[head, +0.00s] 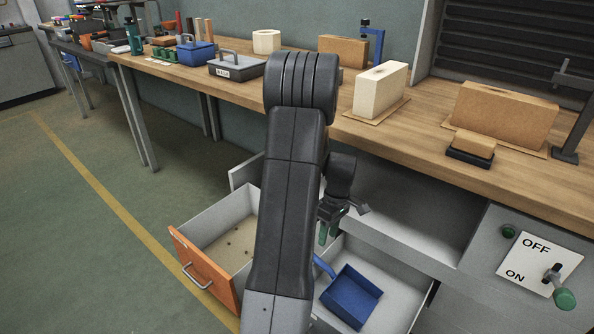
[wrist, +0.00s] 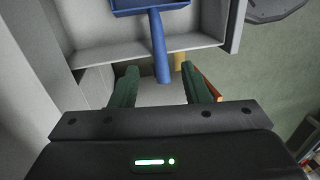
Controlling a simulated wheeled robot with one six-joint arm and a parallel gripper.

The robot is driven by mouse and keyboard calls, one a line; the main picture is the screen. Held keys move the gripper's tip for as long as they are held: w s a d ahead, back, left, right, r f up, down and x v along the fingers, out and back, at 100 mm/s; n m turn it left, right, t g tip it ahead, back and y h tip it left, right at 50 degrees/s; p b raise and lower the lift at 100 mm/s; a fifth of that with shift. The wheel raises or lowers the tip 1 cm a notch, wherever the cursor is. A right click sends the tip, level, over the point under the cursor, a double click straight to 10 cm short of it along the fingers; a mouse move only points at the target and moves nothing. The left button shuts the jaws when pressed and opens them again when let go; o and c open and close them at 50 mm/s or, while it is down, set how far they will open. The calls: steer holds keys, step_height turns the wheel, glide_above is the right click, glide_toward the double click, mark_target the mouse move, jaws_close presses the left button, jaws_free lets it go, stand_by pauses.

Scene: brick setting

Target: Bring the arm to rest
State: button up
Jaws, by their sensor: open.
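My arm (head: 290,185) reaches forward through the middle of the head view and bends down at its far end. My gripper (head: 325,234) has green fingers and hangs over the open drawers; the wrist view shows the fingers (wrist: 160,78) spread apart with nothing gripped. A blue dustpan (head: 351,297) lies in the right-hand open drawer (head: 398,262). Its blue handle (wrist: 160,48) shows just beyond the fingertips in the wrist view. I cannot tell whether the fingers touch it.
An open drawer with an orange front (head: 207,268) has several dark specks on its floor. A wooden workbench (head: 420,133) above holds bricks, boxes and tools. Floor at left is clear.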

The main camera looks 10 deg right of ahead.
mark_target(322, 262)
steer(key=b+x, duration=0.4)
steer(key=x, duration=0.8)
steer(key=shift+w+d+f, duration=0.1)
steer(key=shift+f, duration=0.1)
steer(key=shift+r+p, duration=0.4)
steer(key=shift+r, duration=0.1)
